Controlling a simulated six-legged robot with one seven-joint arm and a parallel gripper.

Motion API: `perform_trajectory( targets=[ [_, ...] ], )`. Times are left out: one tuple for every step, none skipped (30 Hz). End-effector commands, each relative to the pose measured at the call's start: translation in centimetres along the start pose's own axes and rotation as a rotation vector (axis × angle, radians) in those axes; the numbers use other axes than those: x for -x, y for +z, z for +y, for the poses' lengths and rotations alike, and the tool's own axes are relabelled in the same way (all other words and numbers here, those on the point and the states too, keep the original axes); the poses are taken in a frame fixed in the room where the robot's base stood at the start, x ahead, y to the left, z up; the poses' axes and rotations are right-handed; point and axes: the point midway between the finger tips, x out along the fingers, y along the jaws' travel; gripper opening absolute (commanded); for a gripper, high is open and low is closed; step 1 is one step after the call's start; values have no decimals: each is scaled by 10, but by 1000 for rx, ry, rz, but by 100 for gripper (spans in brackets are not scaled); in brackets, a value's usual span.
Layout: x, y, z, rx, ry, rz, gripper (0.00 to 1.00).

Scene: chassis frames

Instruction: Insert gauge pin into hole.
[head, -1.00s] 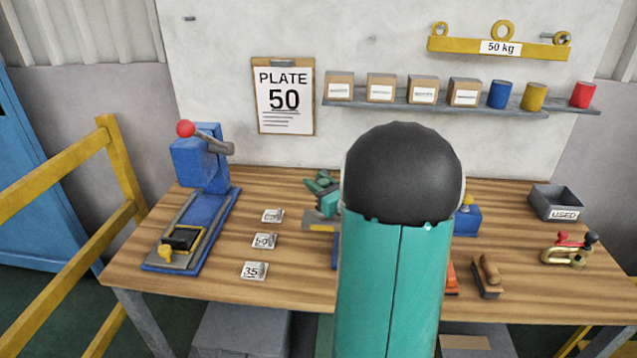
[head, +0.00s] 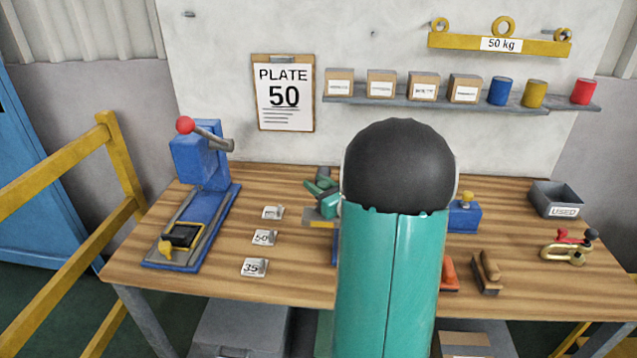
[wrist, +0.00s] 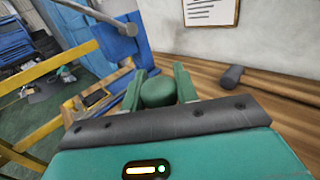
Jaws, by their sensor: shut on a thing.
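My gripper (wrist: 160,80) is shut on a green round-topped piece (wrist: 158,93), which sits between its two fingers in the wrist view. Only its top shows, so I cannot tell for certain that it is the gauge pin. In the head view my gripper (head: 323,203) shows partly at the left of my arm, above the table, and my arm covers most of what is there. Three small tagged plates lie left of it, among them one marked 50 (head: 264,237) and one marked 35 (head: 254,267). No hole can be made out.
A blue press (head: 205,200) with a red-knobbed lever stands at the left of the wooden table (head: 310,285). A grey USED bin (head: 557,199), a brass clamp (head: 566,250) and a wood-handled tool (head: 488,272) are at the right. A yellow rail (head: 122,165) stands left of the table.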

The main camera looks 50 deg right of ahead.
Motion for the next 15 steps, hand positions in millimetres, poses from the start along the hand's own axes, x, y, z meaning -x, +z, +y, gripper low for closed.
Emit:
perform_trajectory(
  targets=[
    [0, -1, 0, 0, 0, 0, 4],
    [0, -2, 0, -1, 0, 0, 4],
    [0, -3, 0, -1, 0, 0, 4],
    [0, -4, 0, 0, 0, 0, 4],
    [0, -4, 0, 0, 0, 0, 4],
    [0, -5, 0, 0, 0, 1, 4],
    [0, -6, 0, 0, 0, 1, 4],
    [0, -6, 0, 0, 0, 0, 4],
    [0, -7, 0, 1, 0, 0, 4],
    [0, -8, 0, 1, 0, 0, 4],
    [0, -8, 0, 1, 0, 0, 4],
    [0, -9, 0, 1, 0, 0, 4],
    [0, -10, 0, 1, 0, 0, 4],
    [0, -11, 0, 1, 0, 0, 4],
    [0, -12, 0, 1, 0, 0, 4]
  ],
)
